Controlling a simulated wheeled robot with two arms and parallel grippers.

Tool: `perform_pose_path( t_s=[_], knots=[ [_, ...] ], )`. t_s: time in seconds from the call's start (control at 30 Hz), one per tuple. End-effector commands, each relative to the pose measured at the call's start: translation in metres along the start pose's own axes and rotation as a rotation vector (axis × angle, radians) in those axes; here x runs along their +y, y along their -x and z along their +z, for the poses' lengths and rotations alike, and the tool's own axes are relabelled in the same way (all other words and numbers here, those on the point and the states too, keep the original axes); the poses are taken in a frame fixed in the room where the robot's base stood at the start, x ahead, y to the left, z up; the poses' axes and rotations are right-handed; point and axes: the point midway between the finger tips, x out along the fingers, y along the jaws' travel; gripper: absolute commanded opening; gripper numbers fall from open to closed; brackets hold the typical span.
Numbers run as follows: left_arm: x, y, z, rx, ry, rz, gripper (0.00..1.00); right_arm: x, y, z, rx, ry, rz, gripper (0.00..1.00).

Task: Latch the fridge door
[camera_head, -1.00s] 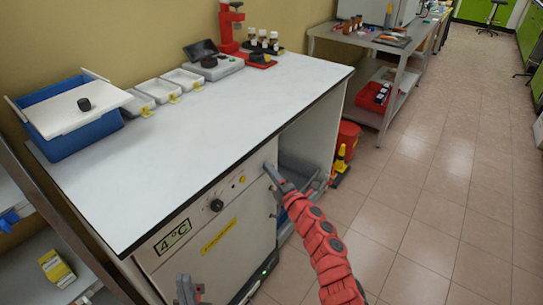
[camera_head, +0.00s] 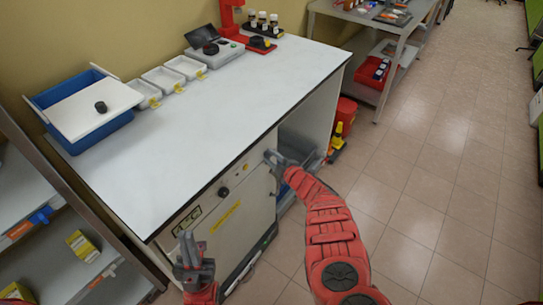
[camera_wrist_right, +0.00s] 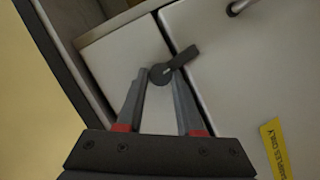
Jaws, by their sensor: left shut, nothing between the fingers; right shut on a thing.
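The fridge (camera_head: 232,212) sits under the white counter. Its door (camera_wrist_right: 240,80) carries a yellow label (camera_wrist_right: 276,146) and looks closed, with a narrow dark seam beside it. A dark grey latch (camera_wrist_right: 184,58) has a round pivot on the panel beside the door, and its lever lies across the seam onto the door's edge. My right gripper (camera_wrist_right: 160,82) is shut on the latch near the pivot; in the head view the gripper (camera_head: 272,157) is at the fridge's upper right corner and hides the latch. My left gripper (camera_head: 190,248) is shut and empty in front of the fridge.
The counter (camera_head: 210,120) holds a blue box (camera_head: 90,130), white trays (camera_head: 165,80) and a scale (camera_head: 215,52). An open bay (camera_head: 305,140) is right of the fridge. A metal shelf (camera_head: 40,225) stands at left. The floor at right is clear.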

Motion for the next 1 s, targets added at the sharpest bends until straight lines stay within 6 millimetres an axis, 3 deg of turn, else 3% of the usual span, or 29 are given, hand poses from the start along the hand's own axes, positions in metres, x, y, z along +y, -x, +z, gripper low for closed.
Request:
perform_pose_path(
  t_s=[0.33, 0.87, 0.9, 1.0],
  knots=[
    [-0.0001, -0.0018, -0.0003, 0.000, 0.000, 0.000, 0.00, 0.0019, -0.0003, 0.0004, 0.004, -0.099, -0.043, 0.00],
    [-0.0001, -0.0019, -0.0003, 0.000, 0.000, 0.000, 0.00, 0.0014, 0.0000, 0.0013, 0.003, -0.116, -0.051, 0.00],
    [-0.0001, -0.0020, -0.0003, 0.000, 0.000, 0.000, 0.00, 0.0015, -0.0001, 0.0013, 0.003, -0.116, -0.051, 0.43],
    [-0.0001, -0.0020, -0.0003, 0.000, 0.000, 0.000, 0.00, 0.0015, -0.0001, 0.0011, 0.003, -0.116, -0.051, 0.61]
  ],
)
